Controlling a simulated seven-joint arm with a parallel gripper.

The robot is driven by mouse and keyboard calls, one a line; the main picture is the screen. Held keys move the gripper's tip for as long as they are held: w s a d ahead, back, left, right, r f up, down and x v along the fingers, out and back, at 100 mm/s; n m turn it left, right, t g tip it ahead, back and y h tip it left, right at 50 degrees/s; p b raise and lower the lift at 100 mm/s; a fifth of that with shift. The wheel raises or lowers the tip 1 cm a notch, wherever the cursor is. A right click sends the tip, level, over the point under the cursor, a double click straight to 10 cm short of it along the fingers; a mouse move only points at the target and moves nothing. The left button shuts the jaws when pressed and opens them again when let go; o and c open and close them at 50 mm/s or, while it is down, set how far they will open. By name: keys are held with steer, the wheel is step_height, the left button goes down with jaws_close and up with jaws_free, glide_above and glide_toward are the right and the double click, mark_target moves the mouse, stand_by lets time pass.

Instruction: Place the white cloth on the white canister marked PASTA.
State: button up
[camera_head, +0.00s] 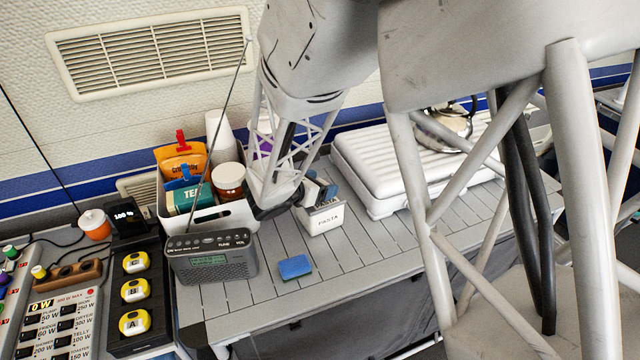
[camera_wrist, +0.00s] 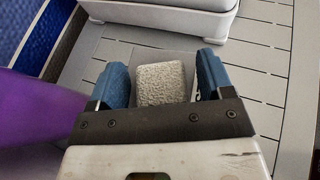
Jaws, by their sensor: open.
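The white canister marked PASTA (camera_head: 325,222) stands upright on the grey slatted table. My gripper (camera_head: 318,195) is right over its top, with the blue finger pads spread. In the wrist view, the white cloth (camera_wrist: 162,84), a small bumpy block, lies between the open pads, with a visible gap at least on its right side. Behind and around it shows a pale grey surface that looks like the canister's top (camera_wrist: 178,57). The cloth seems to rest on that top; its lower edge is hidden by my gripper. I cannot make out the cloth in the head view.
A caddy (camera_head: 238,218) with packets, cups and a jar stands close left of my gripper. A grey radio (camera_head: 212,262) with a tall aerial is in front of it. A blue sponge (camera_head: 295,267) lies nearer. A white ribbed case (camera_head: 395,165) is at right.

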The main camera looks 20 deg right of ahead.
steer(key=shift+r, duration=0.15)
steer(key=v, duration=1.2)
stand_by(0.4)
stand_by(0.6)
steer(key=s+d+r+m+g+y, duration=0.2)
steer(key=s+d+r+m+y, duration=0.15)
steer(key=s+m, duration=0.3)
steer(key=s+d+r+m+g+y, duration=0.2)
steer(key=s+r+m, duration=0.25)
steer(key=s, duration=0.25)
steer(key=s+a+r+m+t+y, duration=0.1)
steer(key=s+a+r+m+y, duration=0.2)
steer(key=s+m, duration=0.7)
step_height(320, 180, up, 3)
steer(key=m+y, duration=0.1)
steer(key=y, duration=0.3)
steer(key=shift+s+f+m+t, duration=0.2)
steer(key=shift+s+m+t, duration=0.1)
steer(key=shift+s, duration=0.05)
